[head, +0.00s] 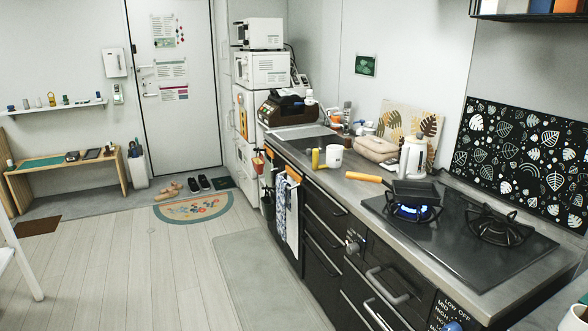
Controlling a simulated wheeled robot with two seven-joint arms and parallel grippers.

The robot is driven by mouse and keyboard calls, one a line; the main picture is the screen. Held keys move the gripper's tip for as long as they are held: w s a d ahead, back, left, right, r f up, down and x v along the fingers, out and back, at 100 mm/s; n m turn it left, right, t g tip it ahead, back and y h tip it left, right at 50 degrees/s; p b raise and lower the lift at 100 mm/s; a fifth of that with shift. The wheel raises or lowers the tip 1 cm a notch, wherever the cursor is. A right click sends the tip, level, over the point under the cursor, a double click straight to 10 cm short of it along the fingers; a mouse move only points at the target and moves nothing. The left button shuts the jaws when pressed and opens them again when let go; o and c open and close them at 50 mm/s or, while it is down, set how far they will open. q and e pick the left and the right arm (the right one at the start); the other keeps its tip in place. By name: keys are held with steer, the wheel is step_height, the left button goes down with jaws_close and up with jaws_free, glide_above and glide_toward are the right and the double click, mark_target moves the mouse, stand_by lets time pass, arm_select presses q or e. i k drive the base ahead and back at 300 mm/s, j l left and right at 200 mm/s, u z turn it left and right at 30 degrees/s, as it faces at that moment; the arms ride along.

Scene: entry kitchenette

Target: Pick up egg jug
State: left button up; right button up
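No thing is clearly marked as the egg jug. A tall white jug-like vessel (411,157) stands upright on the counter behind the stove, against the leaf-patterned board. A white mug (334,157) stands farther back on the counter, beside a yellow item (316,158). Part of another white vessel (574,318) shows at the bottom right corner, cut off by the picture edge. I cannot see whether any of them holds egg. Neither of my grippers shows in the head view.
A dark square pan (415,192) with an orange handle (366,178) sits over a lit blue flame on the left burner. The right burner (500,226) is empty. A beige bag (376,149) lies near the wall. The wooden floor (130,275) left of the counter is clear.

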mark_target(333, 153)
steer(key=i, duration=2.55)
steer(key=u, duration=0.5)
